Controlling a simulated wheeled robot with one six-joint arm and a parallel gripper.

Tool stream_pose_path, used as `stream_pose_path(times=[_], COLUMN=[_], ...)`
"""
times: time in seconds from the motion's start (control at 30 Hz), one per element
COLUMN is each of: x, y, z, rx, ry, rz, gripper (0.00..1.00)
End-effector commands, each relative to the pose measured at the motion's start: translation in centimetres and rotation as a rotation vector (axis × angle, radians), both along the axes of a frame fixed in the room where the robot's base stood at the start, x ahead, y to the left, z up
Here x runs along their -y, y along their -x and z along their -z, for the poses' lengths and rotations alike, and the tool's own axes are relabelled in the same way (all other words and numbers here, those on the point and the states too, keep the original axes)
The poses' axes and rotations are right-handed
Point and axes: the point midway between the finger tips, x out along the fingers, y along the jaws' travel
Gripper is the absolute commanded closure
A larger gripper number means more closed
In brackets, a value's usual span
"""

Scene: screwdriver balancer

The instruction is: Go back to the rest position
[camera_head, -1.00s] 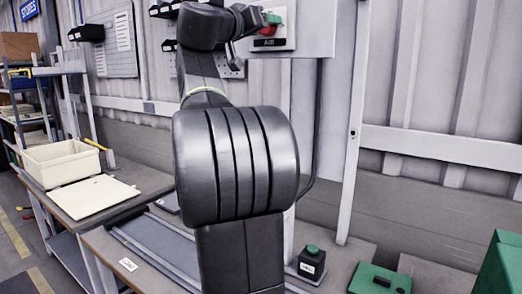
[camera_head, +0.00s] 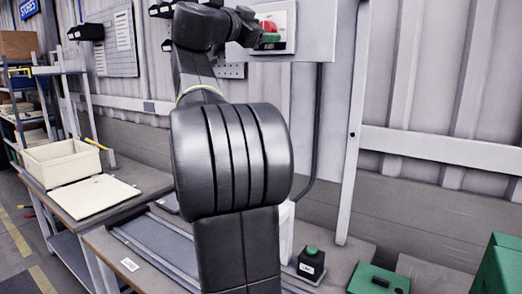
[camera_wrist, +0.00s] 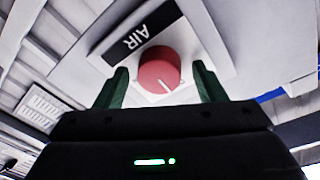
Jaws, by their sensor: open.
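My gripper (camera_wrist: 163,76) is open, its two green fingers apart and nothing held between them. In the wrist view a red round knob (camera_wrist: 158,70) with a white mark shows between the fingertips. I cannot tell how far the tips stand from it. The knob is on a pale wall panel beside a black AIR label (camera_wrist: 139,36). In the head view my arm is raised in front of the panel (camera_head: 315,30). A green finger (camera_head: 270,38) shows just below the red knob (camera_head: 268,25). The arm hides much of the bench behind it.
A workbench (camera_head: 225,268) stands below my arm. It carries a black box with a green button (camera_head: 311,262) and a green case (camera_head: 378,280). At left are a cream bin (camera_head: 62,162), a flat board (camera_head: 95,196) and a shelf rack. A pipe runs down from the panel.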

Motion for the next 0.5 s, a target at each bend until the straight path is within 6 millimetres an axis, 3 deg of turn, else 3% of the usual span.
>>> stream_pose_path(times=[0.5], x=[0.03], y=[0.04], z=[-0.22], rx=[0.19], ry=[-0.287], rz=[0.0], gripper=[0.36])
